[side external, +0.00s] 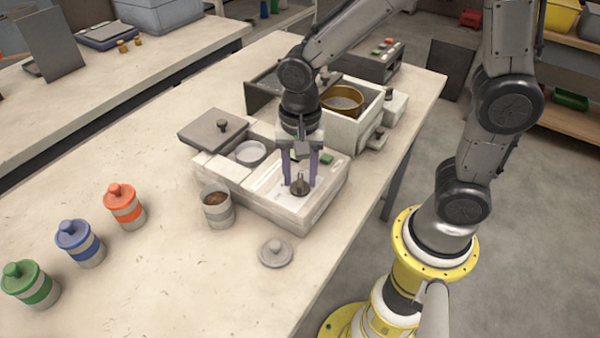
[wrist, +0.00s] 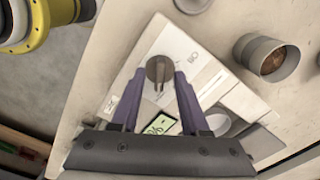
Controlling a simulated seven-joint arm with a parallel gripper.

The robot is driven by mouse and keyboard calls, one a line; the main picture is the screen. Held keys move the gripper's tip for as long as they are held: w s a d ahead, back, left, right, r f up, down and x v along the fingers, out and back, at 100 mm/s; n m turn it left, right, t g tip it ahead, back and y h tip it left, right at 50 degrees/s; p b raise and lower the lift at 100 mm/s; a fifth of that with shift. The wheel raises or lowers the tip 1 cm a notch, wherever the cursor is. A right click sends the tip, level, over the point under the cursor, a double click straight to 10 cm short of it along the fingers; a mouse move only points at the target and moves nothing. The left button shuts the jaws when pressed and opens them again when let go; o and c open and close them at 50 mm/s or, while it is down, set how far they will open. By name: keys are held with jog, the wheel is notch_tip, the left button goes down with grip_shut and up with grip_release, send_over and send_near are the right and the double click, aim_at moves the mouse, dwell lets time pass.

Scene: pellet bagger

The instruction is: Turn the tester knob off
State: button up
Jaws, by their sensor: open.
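The tester (side external: 318,217) is a pale box on the bench with a white top panel. Its dark round knob (side external: 301,186) stands on that panel and also shows in the wrist view (wrist: 159,69), with a pointer mark. A green display (wrist: 160,124) sits on the panel near the knob. My gripper (side external: 300,184) is open above the panel, pointing down, with its two purple fingers around the knob. In the wrist view the fingertips (wrist: 158,74) lie on either side of the knob. I cannot tell whether they touch it.
An open cup of brown pellets (side external: 217,205) stands left of the tester, and a loose grey lid (side external: 275,253) lies in front. Orange (side external: 124,206), blue (side external: 79,243) and green (side external: 29,284) lidded jars stand at left. A box with a brass sieve (side external: 342,99) is behind.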

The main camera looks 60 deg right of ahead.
grip_shut()
